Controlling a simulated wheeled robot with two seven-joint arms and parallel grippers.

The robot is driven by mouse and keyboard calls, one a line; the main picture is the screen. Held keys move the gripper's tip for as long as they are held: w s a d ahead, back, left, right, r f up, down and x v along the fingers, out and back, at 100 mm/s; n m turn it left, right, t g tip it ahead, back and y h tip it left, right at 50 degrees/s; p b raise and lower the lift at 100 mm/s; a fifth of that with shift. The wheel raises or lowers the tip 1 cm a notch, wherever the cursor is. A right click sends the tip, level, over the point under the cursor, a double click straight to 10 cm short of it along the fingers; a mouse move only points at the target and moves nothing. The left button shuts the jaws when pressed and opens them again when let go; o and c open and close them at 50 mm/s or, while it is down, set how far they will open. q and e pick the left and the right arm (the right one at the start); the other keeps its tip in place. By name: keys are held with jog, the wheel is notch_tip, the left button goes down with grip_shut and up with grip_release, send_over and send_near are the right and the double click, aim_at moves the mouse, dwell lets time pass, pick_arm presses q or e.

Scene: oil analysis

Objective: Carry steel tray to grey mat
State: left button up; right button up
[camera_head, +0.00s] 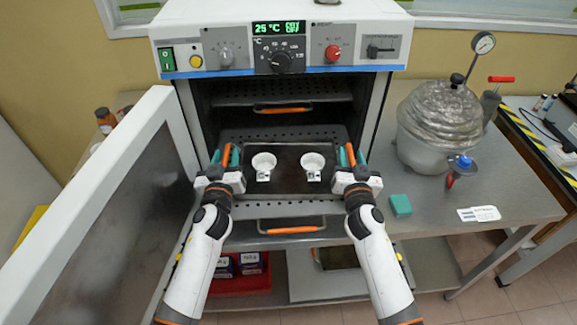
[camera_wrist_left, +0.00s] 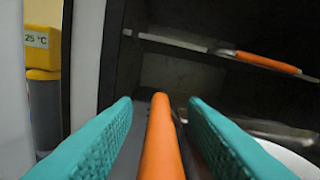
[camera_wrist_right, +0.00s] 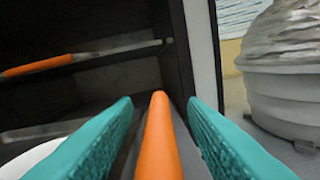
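The steel tray (camera_head: 290,184) is a dark flat tray with orange handles at its left and right ends. It is level at the oven's open front and carries two small white cups (camera_head: 263,162) (camera_head: 312,162). My left gripper (camera_head: 226,160) is at its left handle; in the left wrist view the orange handle (camera_wrist_left: 161,140) lies between the teal fingers with gaps on both sides. My right gripper (camera_head: 347,160) is likewise around the right handle (camera_wrist_right: 158,140), with gaps visible. I cannot clearly identify the grey mat.
The oven (camera_head: 280,90) stands open, its door (camera_head: 130,190) swung out left. Inside is a shelf with an orange handle (camera_head: 283,109).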

pick_arm(q)
grip_shut()
pick_arm(e)
grip_shut()
pick_arm(q)
jog(key=shift+r, duration=0.1)
pick_arm(e)
jog(key=shift+r, duration=0.15)
